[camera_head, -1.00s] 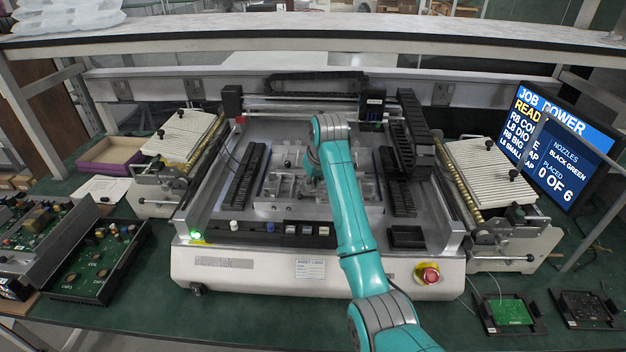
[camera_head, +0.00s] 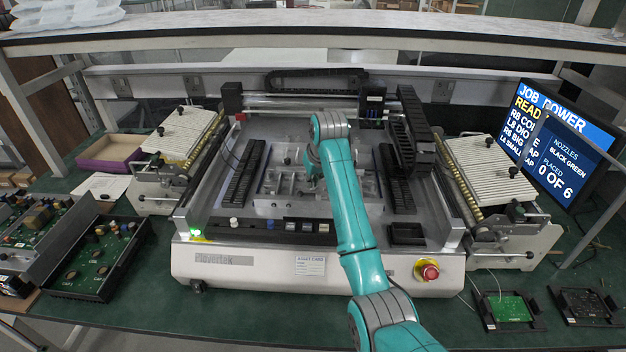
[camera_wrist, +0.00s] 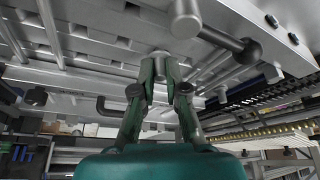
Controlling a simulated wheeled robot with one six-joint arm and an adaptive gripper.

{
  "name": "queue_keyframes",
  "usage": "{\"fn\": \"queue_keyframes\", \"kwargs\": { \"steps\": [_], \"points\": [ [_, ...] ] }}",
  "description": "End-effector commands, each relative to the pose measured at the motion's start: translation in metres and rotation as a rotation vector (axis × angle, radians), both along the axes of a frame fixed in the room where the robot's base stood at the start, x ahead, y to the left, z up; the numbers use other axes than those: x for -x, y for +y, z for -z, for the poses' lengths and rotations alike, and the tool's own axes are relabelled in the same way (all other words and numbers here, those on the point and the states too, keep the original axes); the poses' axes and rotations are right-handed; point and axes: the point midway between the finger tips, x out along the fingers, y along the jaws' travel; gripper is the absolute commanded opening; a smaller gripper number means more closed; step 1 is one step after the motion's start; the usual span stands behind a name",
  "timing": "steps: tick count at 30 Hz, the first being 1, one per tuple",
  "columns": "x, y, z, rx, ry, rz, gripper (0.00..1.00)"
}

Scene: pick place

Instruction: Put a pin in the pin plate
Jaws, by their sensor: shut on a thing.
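My gripper (camera_wrist: 161,68) is closed, its two green fingers meeting around a small grey metal piece, which looks like a pin (camera_wrist: 158,56). Only a short part of the pin shows between the fingertips, close to a pale metal plate. This pale plate with holes and dark studs (camera_wrist: 275,38) fills the upper wrist view; I cannot tell whether it is the pin plate, or whether the pin touches it. In the head view my teal arm reaches over the machine bed (camera_head: 345,205), and its wrist hides the gripper tips and the pin.
A thick grey cylinder with a rod and round knob (camera_wrist: 250,53) stands close to my fingers. Dark feeder racks (camera_head: 243,172) flank the bed, a gantry (camera_head: 300,103) crosses behind, and a small black tray (camera_head: 407,235) sits at front right. A red stop button (camera_head: 430,272) is on the front.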

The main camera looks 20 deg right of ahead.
Motion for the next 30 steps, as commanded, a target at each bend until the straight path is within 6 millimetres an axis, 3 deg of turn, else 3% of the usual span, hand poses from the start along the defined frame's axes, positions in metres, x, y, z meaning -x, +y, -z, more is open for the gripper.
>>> {"fn": "queue_keyframes", "kwargs": {
  "steps": [5,6,9,10,16,18,19,30],
  "points": [
    [-0.0001,0.0,-0.0001,0.0,0.0,0.0,0.0],
    [-0.0001,0.0,-0.0001,0.0,0.0,0.0,0.15],
    [-0.0001,0.0,-0.0001,0.0,0.0,0.0,0.4],
    [-0.0001,0.0,-0.0001,0.0,0.0,0.0,0.42],
    [-0.0001,0.0,-0.0001,0.0,0.0,0.0,0.42],
    [0.0,0.0,0.0,0.0,0.0,0.0,0.25],
    [0.0,0.0,0.0,0.0,0.0,0.0,0.23],
    [-0.0003,0.0,-0.004,0.0,-0.001,0.0,0.23]
  ]
}}
